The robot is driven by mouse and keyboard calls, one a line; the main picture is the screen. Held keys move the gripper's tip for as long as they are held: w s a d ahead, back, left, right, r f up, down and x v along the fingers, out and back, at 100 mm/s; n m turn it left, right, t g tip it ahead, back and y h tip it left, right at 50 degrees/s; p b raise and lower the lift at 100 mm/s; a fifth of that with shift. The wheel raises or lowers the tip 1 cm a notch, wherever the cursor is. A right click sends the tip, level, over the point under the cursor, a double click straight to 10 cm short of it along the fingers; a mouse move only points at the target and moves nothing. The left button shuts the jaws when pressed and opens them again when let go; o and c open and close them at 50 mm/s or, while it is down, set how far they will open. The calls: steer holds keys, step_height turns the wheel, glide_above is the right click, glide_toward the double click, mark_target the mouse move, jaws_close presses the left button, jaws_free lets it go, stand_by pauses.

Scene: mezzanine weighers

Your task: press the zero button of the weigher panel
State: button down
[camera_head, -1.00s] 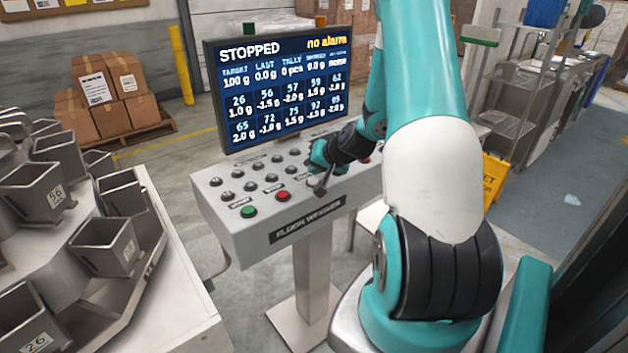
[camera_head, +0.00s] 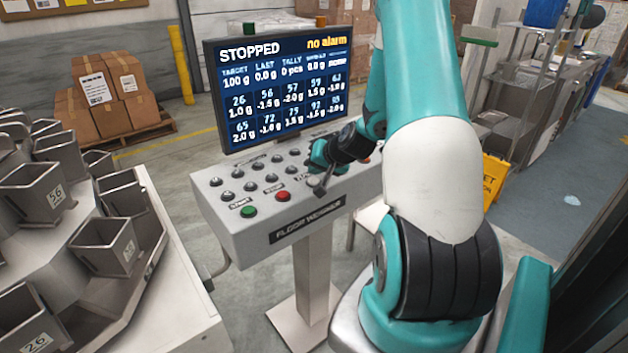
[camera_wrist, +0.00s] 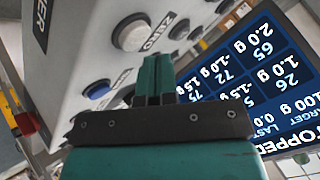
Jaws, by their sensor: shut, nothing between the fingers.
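The weigher panel (camera_head: 225,215) is a grey sloped console on a post, with rows of dark knobs and coloured buttons. The zero button (camera_wrist: 131,32) is a round whitish button with a ZERO label beside it in the wrist view. A whitish button (camera_head: 313,181) also shows by my gripper in the head view. My gripper (camera_wrist: 155,62) is shut and empty. Its fingertips are close to the zero button, slightly below and right of it in the wrist view. I cannot tell whether they touch. My arm hides the panel's right part in the head view.
The screen (camera_head: 280,90) above the panel reads STOPPED and no alarm. A green button (camera_head: 249,211) and a red button (camera_head: 283,196) are left of my gripper. A blue button (camera_wrist: 97,88) is near. The weigher with hoppers (camera_head: 100,245) stands at left.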

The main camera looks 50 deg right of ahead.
mark_target(316, 180)
stand_by(0.3)
steer(key=shift+f+b, duration=0.45)
steer(key=shift+f+b, duration=0.4)
steer(key=shift+b, duration=0.05)
stand_by(0.5)
stand_by(0.3)
steer(key=shift+r+p, duration=0.6)
steer(key=shift+r, duration=0.25)
steer(key=shift+r, duration=0.15)
step_height(316, 180, up, 5)
steer(key=p, duration=0.3)
steer(key=shift+p, duration=0.35)
